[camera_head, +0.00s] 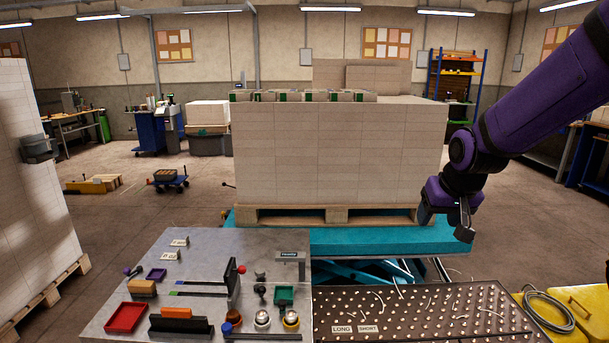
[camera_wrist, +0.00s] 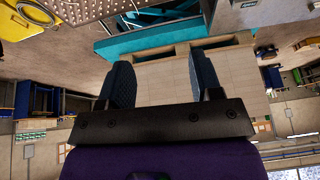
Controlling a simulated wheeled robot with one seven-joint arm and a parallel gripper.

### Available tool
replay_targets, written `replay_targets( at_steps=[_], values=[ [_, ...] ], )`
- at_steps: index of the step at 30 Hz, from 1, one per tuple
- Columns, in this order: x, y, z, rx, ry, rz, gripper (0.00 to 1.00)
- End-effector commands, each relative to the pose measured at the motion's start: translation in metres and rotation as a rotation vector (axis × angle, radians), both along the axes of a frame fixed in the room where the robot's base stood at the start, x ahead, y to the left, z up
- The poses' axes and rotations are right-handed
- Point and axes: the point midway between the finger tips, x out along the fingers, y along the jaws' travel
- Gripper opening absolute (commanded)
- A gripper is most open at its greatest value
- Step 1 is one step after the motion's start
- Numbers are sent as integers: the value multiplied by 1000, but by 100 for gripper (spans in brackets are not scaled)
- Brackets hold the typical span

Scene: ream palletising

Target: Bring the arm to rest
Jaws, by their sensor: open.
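My purple arm reaches in from the right in the head view. My gripper (camera_head: 465,222) hangs at the right front of the large stack of pale reams (camera_head: 335,150), which stands on a wooden pallet (camera_head: 385,214). In the wrist view my gripper (camera_wrist: 158,85) shows two dark fingers set wide apart with nothing between them. The stack also shows beyond the fingers in the wrist view (camera_wrist: 165,80). I cannot tell from the head view how close the gripper is to the stack's side.
The pallet rests on a teal lift table (camera_head: 370,240). A grey workbench (camera_head: 210,255) with trays and tools stands in front, beside a studded board (camera_head: 420,310). A yellow case (camera_head: 585,305) with a cable lies at lower right. Another tall stack (camera_head: 30,180) stands at left.

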Motion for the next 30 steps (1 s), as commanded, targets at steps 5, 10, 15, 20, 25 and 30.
replay_targets(
  at_steps=[5,10,15,20,25,30],
  values=[
    [-48,-7,40,-3,-12,4,59],
    [-95,-14,67,-9,-17,8,59],
    [-144,-18,86,-16,-22,12,59],
    [-191,-23,98,-25,-27,15,59],
    [-232,-25,102,-33,-29,17,59],
    [-253,-26,102,-38,-28,18,59]
  ],
)
